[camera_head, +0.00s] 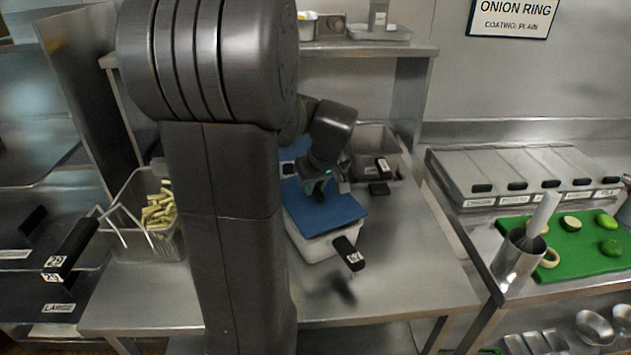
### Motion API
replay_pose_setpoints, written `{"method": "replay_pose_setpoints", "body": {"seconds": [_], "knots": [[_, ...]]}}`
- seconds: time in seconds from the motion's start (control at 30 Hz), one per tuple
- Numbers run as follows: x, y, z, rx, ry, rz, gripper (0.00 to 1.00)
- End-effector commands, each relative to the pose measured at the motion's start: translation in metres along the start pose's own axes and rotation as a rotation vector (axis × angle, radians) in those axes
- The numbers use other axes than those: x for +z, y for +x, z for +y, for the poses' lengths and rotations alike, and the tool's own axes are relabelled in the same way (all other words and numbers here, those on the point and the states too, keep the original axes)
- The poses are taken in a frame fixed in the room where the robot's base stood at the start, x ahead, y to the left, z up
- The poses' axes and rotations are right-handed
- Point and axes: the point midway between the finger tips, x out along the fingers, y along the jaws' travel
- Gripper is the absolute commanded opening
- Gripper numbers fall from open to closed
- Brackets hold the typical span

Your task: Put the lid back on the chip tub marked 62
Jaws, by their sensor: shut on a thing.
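A white tub (312,246) stands on the steel counter, right of my arm column. Its black front handle (348,254) carries a small white label that looks like 62. A flat blue lid (338,212) is over the tub's top and covers most of its opening. I cannot tell whether the lid rests on the rim or hangs just above it. My gripper (319,190) points down at the middle of the lid and is shut on its dark grip.
Another blue surface (296,148) shows behind, partly hidden by my arm. A steel container (374,152) with a black handle stands back right. A fry basket (148,215) with chips is at left. Bare counter (415,265) lies right of the tub. A shelf (385,49) spans above.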

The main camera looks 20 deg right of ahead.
Motion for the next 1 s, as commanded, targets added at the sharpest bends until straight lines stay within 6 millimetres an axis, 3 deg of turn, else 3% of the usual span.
{"method": "replay_pose_setpoints", "body": {"seconds": [0.17,1.0], "knots": [[0.006,0.015,0.000,0.000,0.000,0.000,0.00],[0.009,0.022,0.000,0.000,0.000,0.000,0.00]]}}
